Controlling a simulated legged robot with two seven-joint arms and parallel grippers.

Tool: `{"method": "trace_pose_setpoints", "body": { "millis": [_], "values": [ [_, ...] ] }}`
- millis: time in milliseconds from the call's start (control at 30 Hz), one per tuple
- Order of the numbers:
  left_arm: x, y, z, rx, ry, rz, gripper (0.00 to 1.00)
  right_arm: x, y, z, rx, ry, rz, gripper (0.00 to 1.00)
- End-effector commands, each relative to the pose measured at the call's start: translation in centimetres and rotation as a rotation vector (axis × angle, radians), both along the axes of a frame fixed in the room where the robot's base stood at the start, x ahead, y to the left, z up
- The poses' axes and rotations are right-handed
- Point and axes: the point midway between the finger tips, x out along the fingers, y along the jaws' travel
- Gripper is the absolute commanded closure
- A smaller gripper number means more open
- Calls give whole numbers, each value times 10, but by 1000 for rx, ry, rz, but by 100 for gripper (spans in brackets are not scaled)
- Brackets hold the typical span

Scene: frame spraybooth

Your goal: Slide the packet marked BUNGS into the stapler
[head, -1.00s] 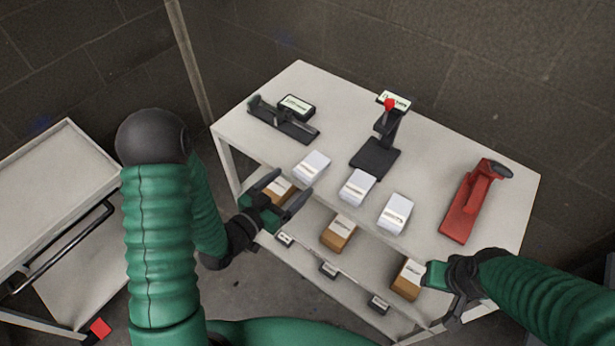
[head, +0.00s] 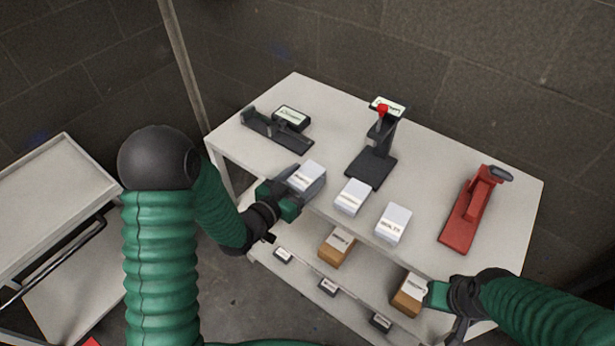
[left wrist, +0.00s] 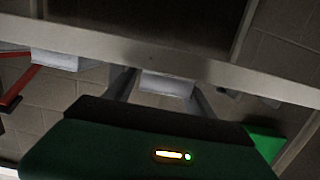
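Three white packets with small labels stand in a row along the table's front edge: left (head: 308,175), middle (head: 352,196) and right (head: 393,222). Their print is too small to read, so I cannot tell which says BUNGS. My left gripper (head: 302,183) is open, with its fingers on either side of the left packet. The left wrist view shows this packet (left wrist: 166,84) between the two fingers, with slight gaps. A red stapler-like device (head: 468,215) stands at the table's right. My right gripper (head: 432,296) is low at the right; its fingers are mostly hidden.
A black device with a red knob (head: 382,110) stands at the back middle of the white table (head: 335,110). A long black device (head: 265,128) stands at the left. Brown boxes (head: 337,247) (head: 408,294) sit on a lower shelf. A cart (head: 60,190) stands left.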

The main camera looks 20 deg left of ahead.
Motion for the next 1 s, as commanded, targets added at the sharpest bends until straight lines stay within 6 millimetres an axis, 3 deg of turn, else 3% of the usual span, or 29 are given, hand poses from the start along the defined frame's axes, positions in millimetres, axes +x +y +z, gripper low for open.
{"method": "trace_pose_setpoints", "body": {
  "millis": [33,367,667,933,1000],
  "values": [
    [0,1,0,0,0,1,45,0,0,0,0,0,0,64],
    [0,1,-1,1,2,2,87,0,0,0,0,0,0,64],
    [0,1,2,1,3,1,87,0,0,1,0,0,0,64],
    [0,1,41,2,-5,0,87,0,0,7,0,0,0,64],
    [-17,2,35,1,4,2,87,0,0,3,0,0,0,64]
  ]
}}
